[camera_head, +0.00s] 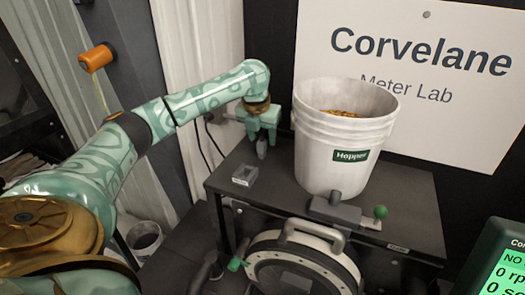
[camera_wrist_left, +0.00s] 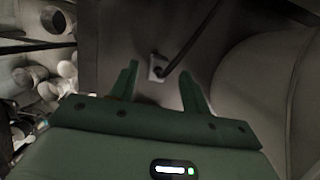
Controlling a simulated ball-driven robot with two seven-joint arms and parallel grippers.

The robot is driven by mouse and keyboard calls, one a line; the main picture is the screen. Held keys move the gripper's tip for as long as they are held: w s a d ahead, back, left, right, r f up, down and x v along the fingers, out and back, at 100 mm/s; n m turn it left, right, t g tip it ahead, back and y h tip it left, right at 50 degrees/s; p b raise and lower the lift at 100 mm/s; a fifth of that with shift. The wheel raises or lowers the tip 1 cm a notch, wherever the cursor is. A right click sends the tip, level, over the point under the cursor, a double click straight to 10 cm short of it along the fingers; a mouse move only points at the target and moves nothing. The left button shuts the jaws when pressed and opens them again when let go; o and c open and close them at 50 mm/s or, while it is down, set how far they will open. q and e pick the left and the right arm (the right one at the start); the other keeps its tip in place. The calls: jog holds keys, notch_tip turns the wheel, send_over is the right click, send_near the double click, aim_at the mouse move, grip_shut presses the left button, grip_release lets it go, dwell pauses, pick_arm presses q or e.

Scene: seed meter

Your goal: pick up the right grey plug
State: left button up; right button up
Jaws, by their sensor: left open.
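A small grey upright piece, which looks like a grey plug (camera_head: 262,148), stands near the back left of the dark table. My left gripper (camera_head: 262,138) is right over it, fingers pointing down, one on each side of it. The fingers are open; I cannot tell whether they touch it. In the left wrist view my open gripper (camera_wrist_left: 160,90) has a small pale square piece with a dark strip beyond its fingertips; I cannot tell whether this is the plug. No second plug is clearly visible. My right gripper is out of view.
A grey block with a dark recess (camera_head: 245,175) sits at the table's left edge. The white Hopper bucket (camera_head: 340,150) stands close to the right of my gripper. The dark table (camera_head: 410,200) has room at right.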

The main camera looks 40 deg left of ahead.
aim_at(262, 141)
pick_arm(q)
jog(key=b+x, duration=0.1)
jog(key=x, duration=0.3)
jog(key=shift+a+f, duration=0.15)
jog(key=shift+w+f, duration=0.15)
jog(key=shift+f, duration=0.2)
jog(key=shift+r, duration=0.1)
grip_shut()
